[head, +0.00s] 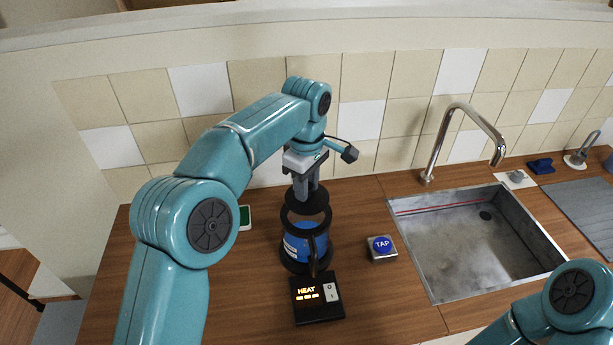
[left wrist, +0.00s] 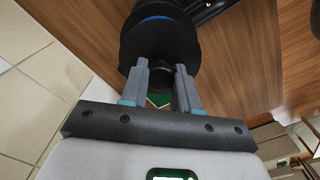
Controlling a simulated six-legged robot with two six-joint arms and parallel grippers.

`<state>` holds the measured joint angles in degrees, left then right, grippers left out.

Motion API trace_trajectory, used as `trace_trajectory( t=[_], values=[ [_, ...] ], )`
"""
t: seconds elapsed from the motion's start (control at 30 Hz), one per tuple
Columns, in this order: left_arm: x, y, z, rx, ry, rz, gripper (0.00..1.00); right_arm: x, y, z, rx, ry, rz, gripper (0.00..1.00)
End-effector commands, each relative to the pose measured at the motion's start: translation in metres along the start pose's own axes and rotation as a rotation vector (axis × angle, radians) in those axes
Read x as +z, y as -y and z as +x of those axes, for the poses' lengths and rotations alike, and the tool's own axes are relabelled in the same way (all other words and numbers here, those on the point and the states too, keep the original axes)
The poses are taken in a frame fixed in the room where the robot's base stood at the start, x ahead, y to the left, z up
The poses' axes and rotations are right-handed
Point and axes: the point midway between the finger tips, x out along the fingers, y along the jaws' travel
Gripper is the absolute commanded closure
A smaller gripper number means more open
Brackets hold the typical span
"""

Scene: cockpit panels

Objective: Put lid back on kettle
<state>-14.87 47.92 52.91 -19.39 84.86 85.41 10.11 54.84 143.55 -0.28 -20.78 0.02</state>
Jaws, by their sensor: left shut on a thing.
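The kettle (head: 296,246) has a blue body with black bands and a black handle. It stands upright on the counter behind the heat panel. My left gripper (head: 304,190) is above the kettle, shut on the knob of the black round lid (head: 318,203). The lid is over the kettle's open top, and a gap shows between lid and rim at the front. In the left wrist view my gripper's fingers (left wrist: 162,85) are on both sides of the knob, with the lid (left wrist: 150,45) beyond. My right gripper is out of view.
The heat panel (head: 318,308) is in front of the kettle. A blue TAP button (head: 382,246) is to its right, then the sink (head: 470,240) and faucet (head: 455,125). A green-and-white object (head: 244,217) lies left of the kettle. The tiled wall is close behind.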

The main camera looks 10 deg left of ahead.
Motion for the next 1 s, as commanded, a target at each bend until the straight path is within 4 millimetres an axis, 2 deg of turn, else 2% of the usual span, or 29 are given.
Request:
trace_trajectory(
  t=[0.2,0.4,1.0],
  values=[
    [0.0,0.0,0.025,-0.002,0.0,0.0,1.0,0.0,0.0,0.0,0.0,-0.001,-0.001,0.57],
    [0.0,-0.002,0.044,-0.001,0.0,0.0,1.0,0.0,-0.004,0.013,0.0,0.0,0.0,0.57],
    [-0.001,-0.004,0.048,0.0,0.0,-0.001,1.0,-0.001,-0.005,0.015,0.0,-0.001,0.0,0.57]
  ],
)
